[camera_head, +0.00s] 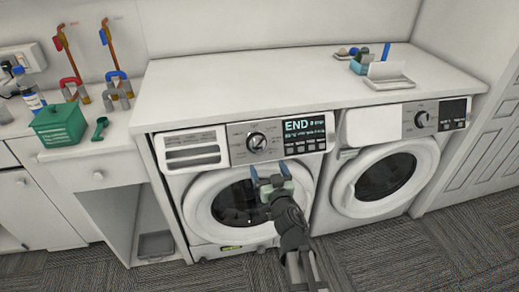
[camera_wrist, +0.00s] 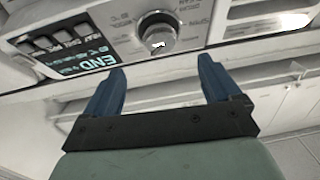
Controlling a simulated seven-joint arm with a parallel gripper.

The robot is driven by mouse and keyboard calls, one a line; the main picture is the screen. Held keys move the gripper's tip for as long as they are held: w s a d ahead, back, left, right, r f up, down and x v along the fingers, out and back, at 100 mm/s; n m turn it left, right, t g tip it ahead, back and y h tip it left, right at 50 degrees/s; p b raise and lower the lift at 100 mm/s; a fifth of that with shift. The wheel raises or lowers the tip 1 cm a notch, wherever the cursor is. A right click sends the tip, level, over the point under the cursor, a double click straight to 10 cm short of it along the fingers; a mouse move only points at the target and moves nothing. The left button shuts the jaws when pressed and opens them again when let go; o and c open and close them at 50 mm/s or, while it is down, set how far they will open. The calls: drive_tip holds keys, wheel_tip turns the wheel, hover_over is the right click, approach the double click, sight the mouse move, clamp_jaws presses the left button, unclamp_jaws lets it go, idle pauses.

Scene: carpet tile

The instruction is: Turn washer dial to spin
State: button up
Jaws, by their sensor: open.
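The washer (camera_head: 205,180) is the left of two front-loading machines under a white counter. Its round dial (camera_head: 257,141) sits on the control panel, left of a lit display (camera_head: 303,127) that reads END. The dial also shows in the wrist view (camera_wrist: 157,34), silver with a pale mark on its face. My gripper (camera_head: 269,176) is open and empty in front of the washer door, below the dial and apart from it. Its blue fingers (camera_wrist: 158,82) are spread, with the dial beyond and between them in the wrist view. The dial's setting labels are too small to read.
A second machine (camera_head: 385,180) with its own dial stands to the right. The counter (camera_head: 250,80) holds a white tray (camera_head: 388,83) and small items. At left are a green box (camera_head: 58,125), a green scoop (camera_head: 100,128) and pipes with taps. Carpet lies in front.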

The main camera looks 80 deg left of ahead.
sight(259, 147)
drive_tip(key=a, duration=1)
drive_tip(key=shift+s+a, duration=0.25)
drive_tip(key=shift+a, duration=0.15)
drive_tip(key=c, duration=1.1)
